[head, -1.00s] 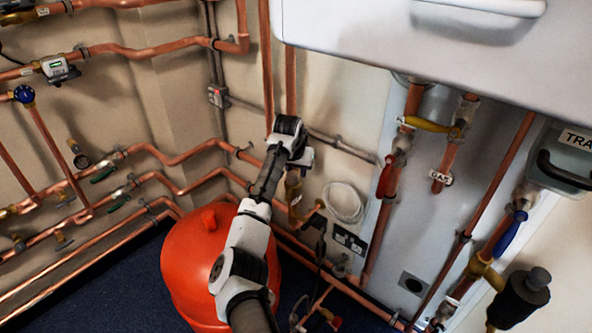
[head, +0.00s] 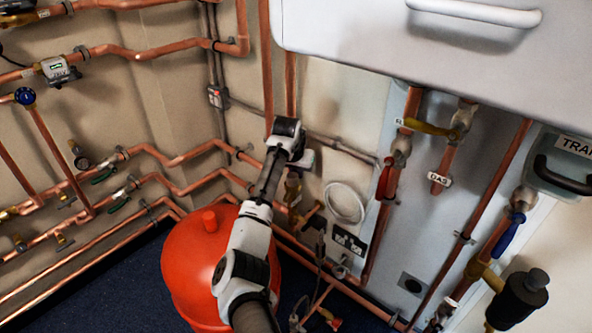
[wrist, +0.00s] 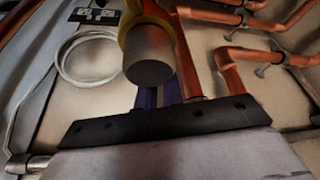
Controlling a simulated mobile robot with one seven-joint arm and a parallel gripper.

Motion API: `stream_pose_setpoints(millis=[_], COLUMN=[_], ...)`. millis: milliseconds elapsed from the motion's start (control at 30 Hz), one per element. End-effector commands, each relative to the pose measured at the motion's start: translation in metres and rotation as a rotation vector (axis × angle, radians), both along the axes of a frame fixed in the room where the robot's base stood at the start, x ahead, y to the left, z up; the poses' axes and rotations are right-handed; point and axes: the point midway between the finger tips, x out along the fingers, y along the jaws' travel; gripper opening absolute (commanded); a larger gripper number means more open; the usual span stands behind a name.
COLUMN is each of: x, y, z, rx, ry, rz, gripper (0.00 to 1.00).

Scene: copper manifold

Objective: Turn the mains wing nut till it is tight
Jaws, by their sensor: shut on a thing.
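My gripper (head: 293,165) is at the pipework on the back wall, beside a brass valve (head: 292,188). In the wrist view the black edge of my gripper (wrist: 158,95) lies below a brass fitting with a grey cylindrical end (wrist: 148,68). Two dark blue upright strips show between them; I cannot tell whether they are fingers or wing nut. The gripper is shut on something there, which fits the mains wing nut. The nut itself is largely hidden behind my wrist and cannot be made out clearly in either view.
A red-orange rounded vessel (head: 193,262) stands on the floor beneath my arm. A white coiled cable (head: 344,203) hangs right of the valve, with a socket plate (head: 349,240) below. Copper pipes (wrist: 231,75) run close by. A white boiler casing (head: 400,45) overhangs at upper right.

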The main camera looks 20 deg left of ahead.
Motion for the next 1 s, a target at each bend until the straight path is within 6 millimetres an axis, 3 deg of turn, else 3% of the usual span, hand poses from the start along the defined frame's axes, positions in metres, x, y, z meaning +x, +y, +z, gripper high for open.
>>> stream_pose_setpoints(millis=[1000], x=[-0.012], y=[-0.029], z=[0.0], rx=[-0.003], ry=[0.0], rz=[-0.899], gripper=[0.0])
